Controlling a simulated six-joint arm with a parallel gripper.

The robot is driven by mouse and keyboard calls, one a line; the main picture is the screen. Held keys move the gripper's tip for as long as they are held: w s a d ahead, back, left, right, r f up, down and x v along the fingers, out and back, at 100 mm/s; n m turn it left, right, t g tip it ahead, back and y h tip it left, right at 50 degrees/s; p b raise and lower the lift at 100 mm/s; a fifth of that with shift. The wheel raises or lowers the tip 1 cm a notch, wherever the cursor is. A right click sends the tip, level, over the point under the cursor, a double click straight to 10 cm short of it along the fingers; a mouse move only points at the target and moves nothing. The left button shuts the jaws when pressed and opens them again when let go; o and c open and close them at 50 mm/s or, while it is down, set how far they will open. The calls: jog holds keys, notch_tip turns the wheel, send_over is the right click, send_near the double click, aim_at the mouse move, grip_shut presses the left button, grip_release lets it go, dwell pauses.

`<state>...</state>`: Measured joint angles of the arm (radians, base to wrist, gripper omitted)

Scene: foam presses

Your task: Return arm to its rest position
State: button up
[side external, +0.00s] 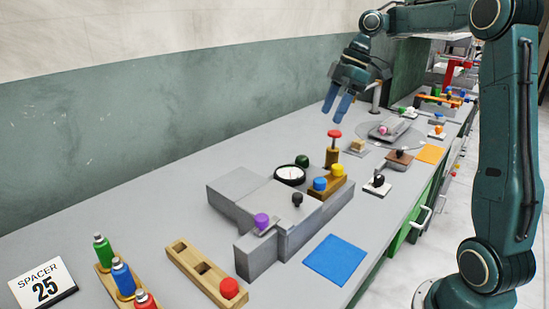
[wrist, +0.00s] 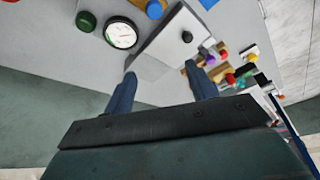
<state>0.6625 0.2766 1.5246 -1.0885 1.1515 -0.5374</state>
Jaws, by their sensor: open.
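My gripper (side external: 338,104) hangs above the bench in the side view, its two blue fingers apart and pointing down. Nothing is between them. It is above and close to a red-topped plunger (side external: 334,136) on a brass-coloured body, with a visible gap. In the wrist view my gripper (wrist: 162,88) shows its two blue fingers spread, with the grey block between and beyond them. My arm is bent, reaching from its base at the right over the bench.
A grey stepped block (side external: 293,225) carries a round dial (side external: 290,175) and coloured knobs. A wooden rack (side external: 206,274), coloured bottles (side external: 123,278) and a "SPACER 25" card (side external: 43,284) lie in front. A blue mat (side external: 335,260) is bare. The air around the gripper is clear.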

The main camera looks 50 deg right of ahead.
jog(key=s+a+m+t+h, duration=0.2)
jog(key=s+a+m, duration=0.5)
jog(key=s+a, duration=0.8)
jog(key=s+f+m+t+h, duration=0.1)
jog(key=s+f+m, duration=0.2)
jog(key=s, duration=0.3)
jog(key=shift+s+f+m, duration=0.3)
jog(key=shift+s+f, duration=0.05)
jog(key=shift+f, duration=0.05)
jog(key=shift+w+d, duration=0.1)
jog(key=shift+d, duration=0.05)
jog(key=shift+c, duration=0.4)
